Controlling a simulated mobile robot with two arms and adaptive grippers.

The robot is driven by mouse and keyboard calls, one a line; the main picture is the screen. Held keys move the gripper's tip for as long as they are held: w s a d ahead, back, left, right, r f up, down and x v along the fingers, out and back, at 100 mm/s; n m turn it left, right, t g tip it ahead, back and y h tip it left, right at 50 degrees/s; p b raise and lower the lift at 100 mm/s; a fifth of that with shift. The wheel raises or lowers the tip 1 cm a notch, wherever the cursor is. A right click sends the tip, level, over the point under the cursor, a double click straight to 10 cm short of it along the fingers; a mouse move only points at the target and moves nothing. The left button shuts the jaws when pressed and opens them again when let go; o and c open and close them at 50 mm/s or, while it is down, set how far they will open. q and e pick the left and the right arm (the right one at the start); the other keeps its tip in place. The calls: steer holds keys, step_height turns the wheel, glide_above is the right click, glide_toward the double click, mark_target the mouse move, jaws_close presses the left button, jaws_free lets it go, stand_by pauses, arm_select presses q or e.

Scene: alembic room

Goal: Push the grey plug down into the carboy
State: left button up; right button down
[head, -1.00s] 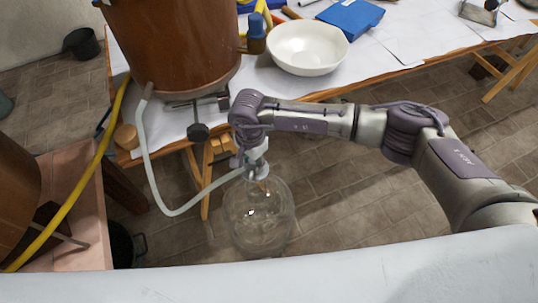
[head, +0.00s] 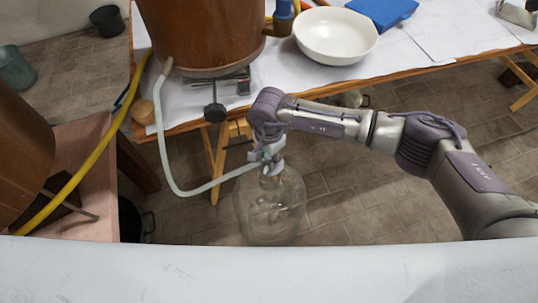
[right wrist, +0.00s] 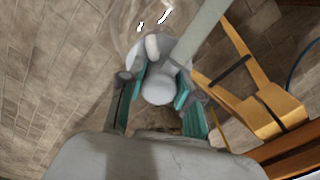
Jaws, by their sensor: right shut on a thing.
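The clear glass carboy (head: 268,212) stands on the tiled floor, below and in front of the table. My right gripper (head: 268,158) is right over its neck, pointing down. In the right wrist view, the teal-lined fingers of my right gripper (right wrist: 160,88) are shut on the grey plug (right wrist: 158,86). A pale hose (head: 205,187) runs into the plug from the side. The plug is at the carboy's mouth; how deep it sits is hidden by the fingers. Part of the carboy's glass (right wrist: 135,25) shows beyond the plug. My left gripper is not in view.
A brown vessel (head: 200,35) stands on the paper-covered table, with a white bowl (head: 336,35) to its right. A yellow hose (head: 92,165) hangs at left. A wooden trestle (head: 218,165) is close behind the carboy. The floor right of the carboy (head: 345,205) is clear.

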stand_by(0.8)
steer(key=shift+f+b, duration=0.15)
steer(key=shift+b, duration=0.3)
steer(key=shift+f+b, duration=1)
steer(key=shift+f+b, duration=0.25)
steer(key=shift+b, duration=0.05)
steer(key=shift+f+b, duration=0.6)
steer(key=shift+b, duration=0.05)
stand_by(0.6)
stand_by(0.4)
steer(key=shift+f+b, duration=0.45)
steer(key=shift+b, duration=0.3)
stand_by(1.3)
steer(key=shift+f, duration=0.15)
stand_by(0.6)
